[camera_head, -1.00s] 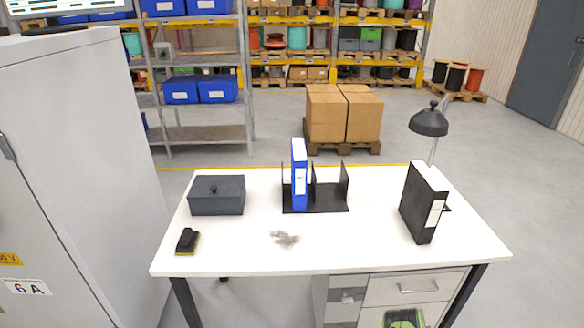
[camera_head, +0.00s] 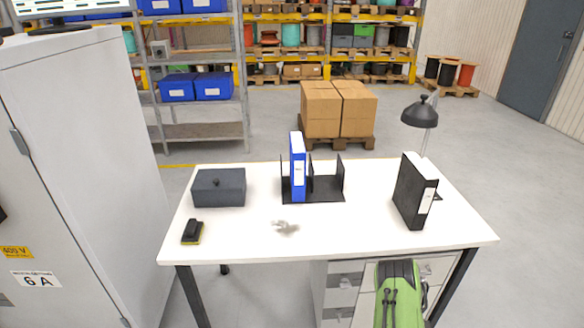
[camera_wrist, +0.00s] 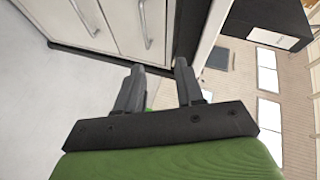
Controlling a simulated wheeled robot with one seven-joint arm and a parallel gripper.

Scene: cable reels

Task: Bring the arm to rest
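My gripper (camera_wrist: 160,88) shows in the wrist view with its two dark fingers apart and nothing visible between them. It hangs in front of the drawer unit, whose pale drawer fronts (camera_wrist: 110,22) with bar handles show beyond the fingers. In the head view the green part of my arm (camera_head: 399,300) is at the bottom, before the desk's drawers and below the desktop.
A grey cabinet (camera_head: 85,170) stands left.

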